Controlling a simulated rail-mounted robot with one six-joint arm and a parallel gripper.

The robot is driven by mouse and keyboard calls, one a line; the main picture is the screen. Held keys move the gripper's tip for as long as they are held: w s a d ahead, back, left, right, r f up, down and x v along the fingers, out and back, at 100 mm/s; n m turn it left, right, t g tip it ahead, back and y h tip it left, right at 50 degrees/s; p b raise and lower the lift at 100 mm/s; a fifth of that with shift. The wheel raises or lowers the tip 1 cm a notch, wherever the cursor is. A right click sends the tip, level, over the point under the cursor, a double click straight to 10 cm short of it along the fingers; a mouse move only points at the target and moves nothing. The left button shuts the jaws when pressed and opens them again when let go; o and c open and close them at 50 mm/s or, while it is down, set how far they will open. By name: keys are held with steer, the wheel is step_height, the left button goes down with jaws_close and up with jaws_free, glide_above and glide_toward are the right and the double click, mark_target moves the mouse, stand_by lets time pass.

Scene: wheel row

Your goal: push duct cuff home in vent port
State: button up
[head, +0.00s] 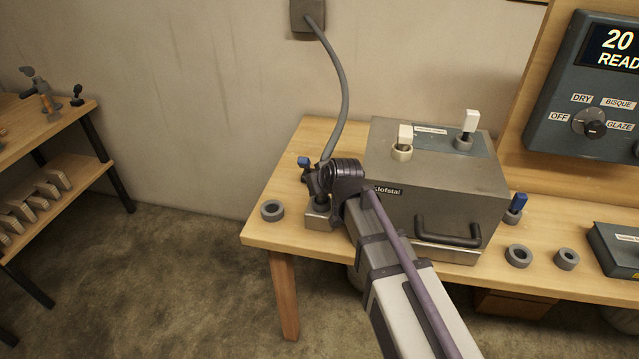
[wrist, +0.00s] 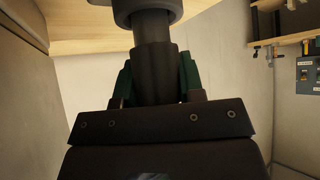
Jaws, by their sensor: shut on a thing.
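The grey duct (head: 343,85) hangs from a box on the wall and curves down to my gripper (head: 317,188) at the left of the kiln. In the wrist view my gripper (wrist: 155,82) has its two green-lined fingers shut on a dark round cuff (wrist: 153,62). The cuff's far end meets a wider grey collar (wrist: 148,12), cut off by the top edge. I cannot tell whether that collar is the vent port or how deep the cuff sits. In the head view my wrist hides most of the cuff. A small metal block (head: 318,218) stands just below my gripper.
The metal kiln (head: 440,195) stands right beside my arm, with white-topped plugs (head: 404,140) on it. A loose grey ring (head: 272,210) lies left of my gripper. More rings (head: 518,256) and a blue-tabbed piece (head: 516,207) are at right. A shelf rack (head: 60,125) is far left.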

steer(key=shift+f+b, duration=0.5)
steer(key=shift+f, duration=0.05)
steer(key=o, duration=1.1)
steer(key=shift+o, duration=0.2)
steer(key=shift+r, duration=0.1)
steer(key=p+v, duration=0.7)
steer(key=v, duration=0.4)
steer(key=shift+p, duration=0.35)
steer(key=shift+s+a, duration=0.1)
